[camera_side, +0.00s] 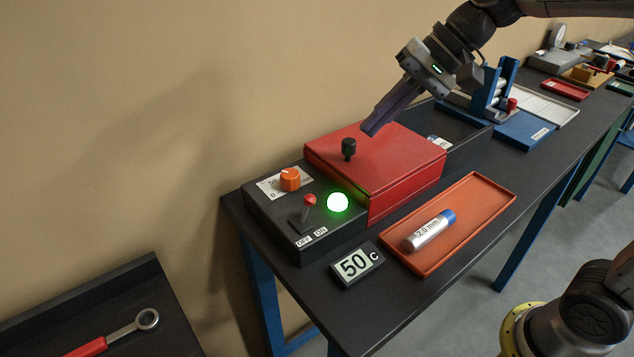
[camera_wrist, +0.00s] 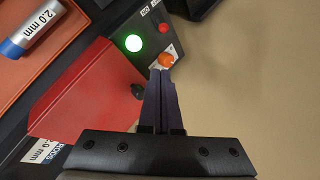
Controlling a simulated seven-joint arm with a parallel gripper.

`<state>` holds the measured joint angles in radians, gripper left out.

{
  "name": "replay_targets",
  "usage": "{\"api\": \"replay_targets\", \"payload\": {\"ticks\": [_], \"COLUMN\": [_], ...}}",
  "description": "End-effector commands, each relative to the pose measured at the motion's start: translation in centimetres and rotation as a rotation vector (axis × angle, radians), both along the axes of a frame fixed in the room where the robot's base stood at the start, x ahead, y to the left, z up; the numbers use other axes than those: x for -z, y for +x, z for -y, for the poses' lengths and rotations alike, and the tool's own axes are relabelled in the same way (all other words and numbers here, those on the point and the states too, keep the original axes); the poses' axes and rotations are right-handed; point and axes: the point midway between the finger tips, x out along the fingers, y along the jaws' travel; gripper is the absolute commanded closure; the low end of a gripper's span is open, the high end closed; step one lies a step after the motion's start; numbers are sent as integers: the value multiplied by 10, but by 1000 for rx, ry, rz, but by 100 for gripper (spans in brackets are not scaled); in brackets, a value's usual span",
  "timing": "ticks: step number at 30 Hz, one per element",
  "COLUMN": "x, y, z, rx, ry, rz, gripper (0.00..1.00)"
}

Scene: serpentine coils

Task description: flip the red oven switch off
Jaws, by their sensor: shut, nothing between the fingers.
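The oven is a red box (camera_side: 400,165) with a black control panel (camera_side: 264,217) at its left end. The red-tipped switch (camera_side: 309,201) stands on the panel beside OFF and ON labels, leaning towards the ON side. A green lamp (camera_side: 337,203) glows next to it. My gripper (camera_side: 368,130) is shut and empty, in the air above the red lid near its black knob (camera_side: 348,149). In the wrist view the red switch tip (camera_wrist: 164,28) shows beyond the orange dial (camera_wrist: 166,60), with the finger ends (camera_wrist: 160,72) in front of the dial.
The orange dial (camera_side: 290,179) sits behind the switch. An orange tray (camera_side: 480,205) with a blue-capped 2.0 mm cylinder (camera_side: 430,231) lies in front of the oven. A display (camera_side: 357,264) reads 50 C. A blue-framed roller device (camera_side: 490,95) stands to the right.

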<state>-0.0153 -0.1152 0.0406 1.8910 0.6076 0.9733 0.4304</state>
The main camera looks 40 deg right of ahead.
Motion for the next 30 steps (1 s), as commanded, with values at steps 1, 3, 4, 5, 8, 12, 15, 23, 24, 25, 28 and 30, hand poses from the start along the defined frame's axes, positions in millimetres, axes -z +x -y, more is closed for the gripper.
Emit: {"api": "replay_targets", "payload": {"ticks": [1, 3, 4, 5, 8, 12, 15, 23, 24, 25, 28, 30], "x": [7, 15, 19, 23, 36, 48, 50, 50, 51, 52, 59, 67], "y": [14, 29, 34, 38, 47, 50, 50, 50, 50, 50, 52, 54], "z": [-4, -8, -10, -11, -12, -12, -12, -13, -13, -14, -18, -23], "rx": [7, 13, 14, 15, 15, 14, 13, 13, 13, 13, 11, 11], "ry": [23, 45, 50, 54, 57, 54, 53, 53, 53, 53, 54, 53], "rz": [-29, -57, -67, -78, -108, -138, -141, -141, -141, -141, -143, -146], "gripper": [100, 100, 100, 100, 100, 100, 100, 100, 100, 100, 100, 100]}}
